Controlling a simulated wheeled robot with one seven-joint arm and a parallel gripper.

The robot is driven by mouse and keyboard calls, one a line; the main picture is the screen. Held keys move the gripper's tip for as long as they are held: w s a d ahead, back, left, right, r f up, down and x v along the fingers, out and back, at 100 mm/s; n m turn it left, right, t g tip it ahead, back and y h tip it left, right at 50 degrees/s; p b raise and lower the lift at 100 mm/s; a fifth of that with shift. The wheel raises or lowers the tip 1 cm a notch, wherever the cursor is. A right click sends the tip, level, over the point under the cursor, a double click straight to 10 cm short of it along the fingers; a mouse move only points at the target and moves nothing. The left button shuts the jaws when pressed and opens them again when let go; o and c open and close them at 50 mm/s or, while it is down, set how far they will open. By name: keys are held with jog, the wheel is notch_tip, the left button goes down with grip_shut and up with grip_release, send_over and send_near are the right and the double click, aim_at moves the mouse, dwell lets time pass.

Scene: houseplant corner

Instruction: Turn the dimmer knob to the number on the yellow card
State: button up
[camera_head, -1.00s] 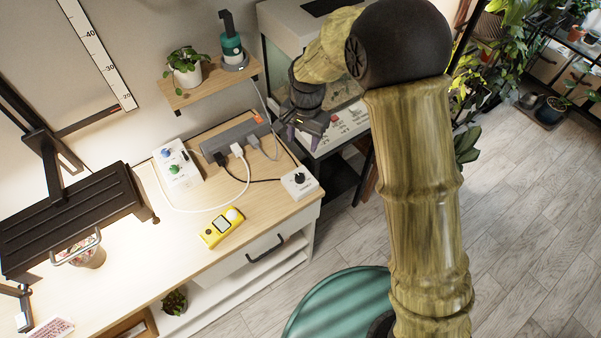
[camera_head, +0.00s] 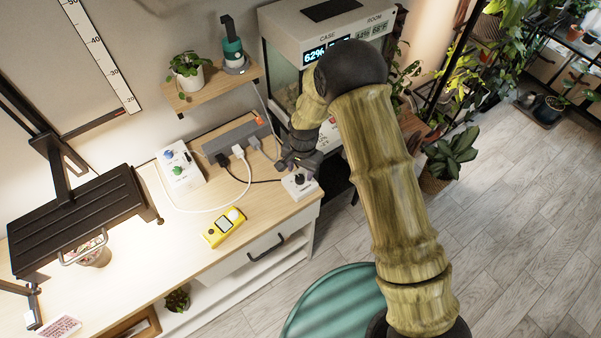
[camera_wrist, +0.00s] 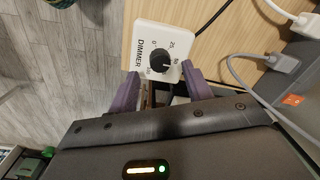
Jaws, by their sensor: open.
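The dimmer is a white box marked DIMMER with a black round knob (camera_wrist: 160,62) and a printed scale; it shows large in the wrist view. In the head view the dimmer box (camera_head: 307,192) sits at the desk's right front corner. My gripper (camera_wrist: 160,88) is open, its purple fingers apart at the near edge of the dimmer box, one on each side. Nothing is between them except the view of the box; contact with the knob is not visible. In the head view my gripper (camera_head: 301,163) is just above and behind the dimmer. I cannot make out a yellow card.
A yellow handheld meter (camera_head: 224,227) lies on the desk. A grey power strip (camera_head: 237,138) with plugs and cables is behind, beside a white panel with blue and green knobs (camera_head: 180,163). A glass case (camera_head: 318,45) with displays stands at the back.

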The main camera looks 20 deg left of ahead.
aim_at(300, 176)
jog(key=shift+f+p, duration=0.3)
jog(key=shift+f, duration=1.4)
jog(key=shift+a, duration=0.1)
jog(key=c, duration=1)
jog(key=shift+w+n+b, duration=0.15)
jog(key=shift+n+b, duration=0.25)
jog(key=shift+n, duration=0.1)
jog(key=n+b, duration=0.2)
jog(key=n, duration=0.2)
jog(key=shift+w, duration=0.1)
jog(key=n+b, duration=0.2)
jog(key=n, duration=0.4)
jog(key=shift+r+n+g, duration=0.15)
jog(key=shift+n+g, duration=0.15)
jog(key=shift+n, duration=0.1)
